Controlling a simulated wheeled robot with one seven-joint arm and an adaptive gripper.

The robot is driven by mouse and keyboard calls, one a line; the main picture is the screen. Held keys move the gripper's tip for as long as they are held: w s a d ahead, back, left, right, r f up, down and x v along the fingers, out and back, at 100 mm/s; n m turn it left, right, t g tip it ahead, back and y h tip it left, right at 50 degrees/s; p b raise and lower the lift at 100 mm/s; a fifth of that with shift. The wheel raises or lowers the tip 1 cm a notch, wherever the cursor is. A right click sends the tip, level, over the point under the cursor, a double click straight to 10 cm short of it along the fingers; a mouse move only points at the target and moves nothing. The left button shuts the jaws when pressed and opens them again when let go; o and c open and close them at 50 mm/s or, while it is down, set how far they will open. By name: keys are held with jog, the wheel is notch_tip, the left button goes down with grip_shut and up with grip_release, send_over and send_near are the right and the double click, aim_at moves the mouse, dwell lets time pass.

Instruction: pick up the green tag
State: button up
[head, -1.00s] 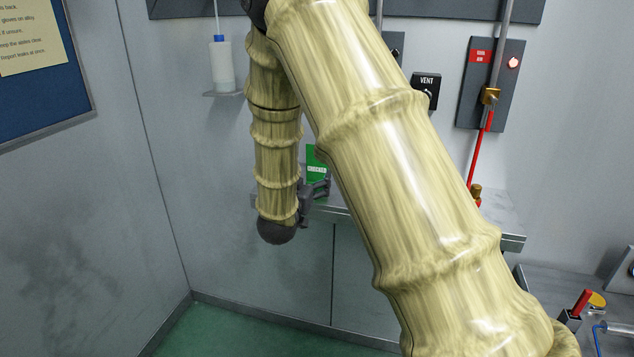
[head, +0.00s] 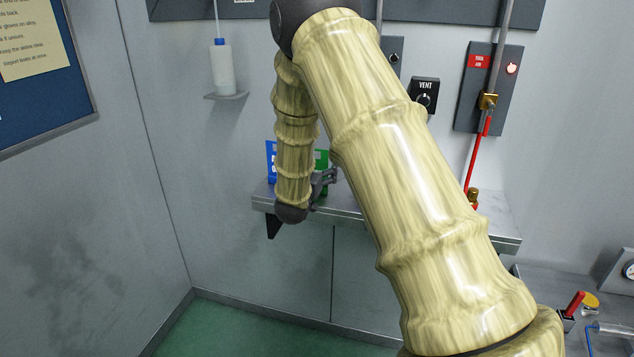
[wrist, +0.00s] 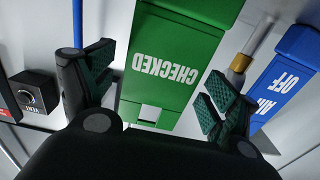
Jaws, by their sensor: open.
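The green tag (wrist: 172,65) shows large in the wrist view, with the word CHECKED upside down on it. It sits between the two fingers of my gripper (wrist: 157,88), which are spread apart with a gap on each side of the tag. In the head view the green tag (head: 321,160) is mostly hidden behind my arm, above a metal shelf. My gripper (head: 328,180) shows there small and dark, close to the tag. I cannot tell how deep the tag lies between the fingers.
A blue tag (wrist: 283,88) is right of the right finger in the wrist view; its edge also shows in the head view (head: 270,163). The metal shelf (head: 440,229) runs below. A VENT switch (head: 424,95) and a red-handled valve (head: 487,102) are on the wall.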

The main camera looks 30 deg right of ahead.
jog(key=shift+c, duration=0.3)
jog(key=c, duration=1.4)
jog(key=shift+r+b, duration=0.55)
jog(key=shift+r, duration=0.4)
jog(key=shift+s+a+r+b, duration=0.2)
jog(key=shift+r+b, duration=0.2)
jog(key=shift+r, duration=0.35)
jog(key=s+d+b+v, duration=0.1)
jog(key=b+v, duration=0.1)
jog(key=v, duration=0.5)
jog(key=s+r+b+v, duration=0.1)
jog(key=v, duration=0.7)
jog(key=shift+d+r+b, duration=0.3)
jog(key=shift+b, duration=0.05)
